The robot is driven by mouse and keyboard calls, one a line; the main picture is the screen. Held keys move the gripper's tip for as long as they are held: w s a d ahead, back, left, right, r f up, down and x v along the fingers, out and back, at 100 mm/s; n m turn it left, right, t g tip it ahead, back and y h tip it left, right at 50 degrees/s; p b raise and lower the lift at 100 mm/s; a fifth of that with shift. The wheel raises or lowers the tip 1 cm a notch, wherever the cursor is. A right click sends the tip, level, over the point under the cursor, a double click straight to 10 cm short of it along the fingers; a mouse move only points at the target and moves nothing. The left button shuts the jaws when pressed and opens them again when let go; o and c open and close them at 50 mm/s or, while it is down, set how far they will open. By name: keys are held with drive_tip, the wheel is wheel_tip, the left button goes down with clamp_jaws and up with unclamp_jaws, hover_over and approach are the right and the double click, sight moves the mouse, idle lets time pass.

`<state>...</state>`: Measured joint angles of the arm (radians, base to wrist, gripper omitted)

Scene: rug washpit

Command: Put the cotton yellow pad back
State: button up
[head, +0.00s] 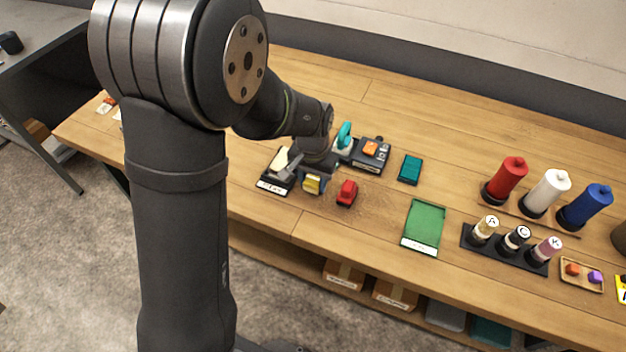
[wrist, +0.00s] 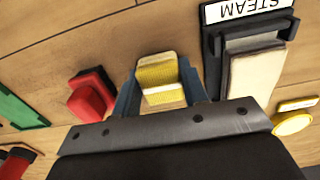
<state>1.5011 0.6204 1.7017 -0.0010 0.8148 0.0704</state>
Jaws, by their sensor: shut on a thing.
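The yellow pad (wrist: 158,72) has a ribbed yellow face and a pale edge. It sits between the two blue-grey fingers of my gripper (wrist: 158,92), which is shut on it. In the head view the yellow pad (head: 312,185) shows just below my gripper (head: 313,174), close to the tabletop. I cannot tell whether it touches the wood. The arm and wrist hide part of the area around it.
A black holder labelled STEAM (wrist: 212,40) with a cream pad stands close on the right in the wrist view. A red block (head: 347,193) is near the pad. A green tray (head: 424,226), teal block (head: 410,168) and thread spools (head: 549,190) stand farther right.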

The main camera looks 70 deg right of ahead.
sight(313, 180)
drive_tip(key=shift+f, duration=0.25)
drive_tip(key=o, duration=0.9)
wheel_tip(313, 180, up, 12)
drive_tip(key=shift+r, duration=0.1)
drive_tip(key=shift+a, duration=0.1)
